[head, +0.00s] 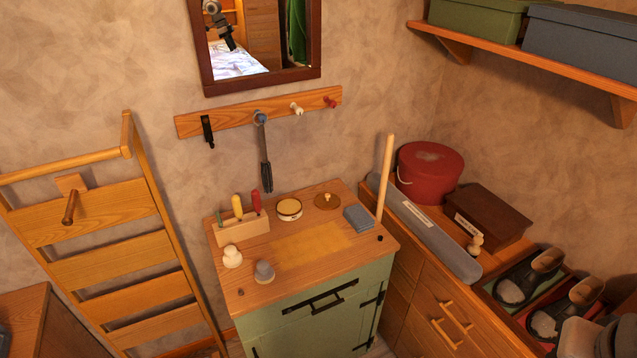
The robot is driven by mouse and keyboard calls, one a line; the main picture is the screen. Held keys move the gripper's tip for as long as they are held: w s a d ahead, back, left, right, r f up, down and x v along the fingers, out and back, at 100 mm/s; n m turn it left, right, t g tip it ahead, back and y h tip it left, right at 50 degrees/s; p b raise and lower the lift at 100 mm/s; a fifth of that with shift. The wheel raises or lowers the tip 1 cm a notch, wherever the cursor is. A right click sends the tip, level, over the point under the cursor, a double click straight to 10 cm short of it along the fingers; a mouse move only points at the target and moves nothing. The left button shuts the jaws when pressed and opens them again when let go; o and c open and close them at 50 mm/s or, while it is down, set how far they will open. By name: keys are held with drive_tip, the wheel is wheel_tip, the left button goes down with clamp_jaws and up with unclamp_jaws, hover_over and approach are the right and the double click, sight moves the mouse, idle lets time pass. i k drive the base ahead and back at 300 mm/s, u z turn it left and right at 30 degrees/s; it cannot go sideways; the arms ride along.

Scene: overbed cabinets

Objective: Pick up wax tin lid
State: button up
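The wax tin lid appears to be the flat brown-gold disc with a small knob (327,201). It lies on the top of the green cabinet (349,238), near its back edge. An open round cream tin (289,209) with a dark rim and yellowish contents stands just left of the disc, apart from it. My gripper is not directly in view. A dark jointed shape shows in the mirror (262,84), too small to read as open or shut.
Around the disc are a folded blue-grey cloth (358,218), an upright wooden rod (386,180) and a wooden holder (243,228) with coloured handles. Two small knobbed pieces stand at the front left. A yellowish patch in the middle is clear. A peg rail (230,114) hangs above.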

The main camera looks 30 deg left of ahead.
sight(324, 200)
drive_tip(key=u, duration=0.7)
drive_tip(key=i, duration=1.15)
drive_tip(key=u, duration=0.95)
drive_tip(key=i, duration=0.3)
drive_tip(key=u, duration=0.25)
drive_tip(key=k, duration=0.8)
drive_tip(key=u, duration=0.2)
drive_tip(key=i, duration=0.8)
drive_tip(key=z, duration=0.1)
